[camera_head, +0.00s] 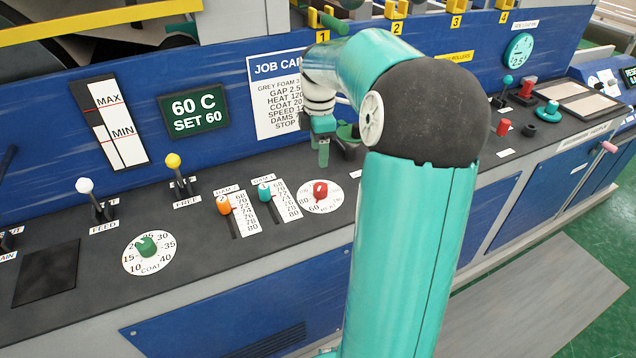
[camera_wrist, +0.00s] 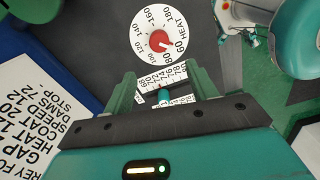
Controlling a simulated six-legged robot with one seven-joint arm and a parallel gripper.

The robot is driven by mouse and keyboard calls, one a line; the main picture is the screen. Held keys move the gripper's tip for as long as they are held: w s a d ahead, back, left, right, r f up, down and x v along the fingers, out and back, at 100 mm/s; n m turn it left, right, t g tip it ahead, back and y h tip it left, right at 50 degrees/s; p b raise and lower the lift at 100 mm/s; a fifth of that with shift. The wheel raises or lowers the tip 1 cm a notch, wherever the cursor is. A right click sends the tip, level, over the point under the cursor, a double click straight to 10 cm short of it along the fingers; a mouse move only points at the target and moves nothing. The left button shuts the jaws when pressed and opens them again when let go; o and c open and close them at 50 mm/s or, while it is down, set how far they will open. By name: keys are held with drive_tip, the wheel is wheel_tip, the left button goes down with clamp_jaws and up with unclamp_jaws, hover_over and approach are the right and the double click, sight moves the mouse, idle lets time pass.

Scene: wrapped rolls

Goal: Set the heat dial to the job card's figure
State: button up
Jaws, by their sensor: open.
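The heat dial (camera_head: 320,190) is a red knob on a round white scale on the dark console; it also shows in the wrist view (camera_wrist: 158,40). Its white mark appears to point near 60. The job card (camera_head: 278,95) on the blue panel reads HEAT 120, its right edge hidden behind my arm. Part of the card shows in the wrist view (camera_wrist: 40,120). The green display (camera_head: 194,110) reads 60 C, SET 60. My gripper (camera_head: 337,148) is open and empty above the console, behind the dial. Its fingers (camera_wrist: 165,85) point towards the dial side, apart from the knob.
An orange slider (camera_head: 224,206) and a teal slider (camera_head: 264,192) stand left of the dial. A green coat dial (camera_head: 146,247) and levers with white (camera_head: 85,185) and yellow (camera_head: 173,161) knobs are farther left. The console front strip is clear.

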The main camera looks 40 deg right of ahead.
sight(320, 186)
wheel_tip(320, 186, down, 12)
drive_tip(key=shift+d+f, duration=0.1)
drive_tip(key=shift+f, duration=0.15)
drive_tip(key=c, duration=1)
